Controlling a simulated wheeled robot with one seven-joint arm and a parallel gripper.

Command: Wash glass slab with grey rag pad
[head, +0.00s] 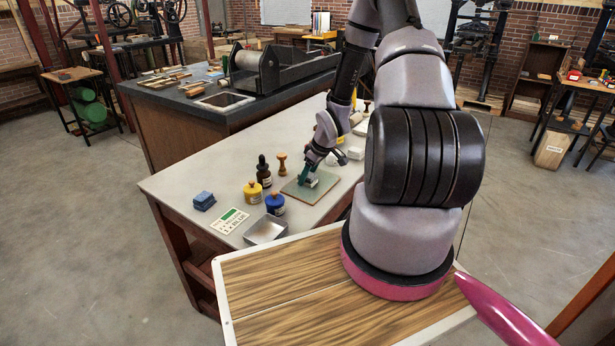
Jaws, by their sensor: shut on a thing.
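The glass slab (326,188) is a thin, greenish square lying flat on the grey bench top. My gripper (307,178) points down over the middle of the slab, with teal showing at its fingers. It is shut on a small, pale grey piece that looks like the grey rag pad (313,184), mostly hidden by the fingers. The pad is at or very close to the slab's surface; I cannot tell if it touches. The slab's far edge is partly hidden behind my gripper.
On the bench stand a dark dropper bottle (264,171), a yellow jar (252,191), a blue jar (275,204), a wooden-handled tool (282,163), a metal tray (266,230), a white-green card (230,221) and blue blocks (204,201). White blocks (355,153) lie behind the slab.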

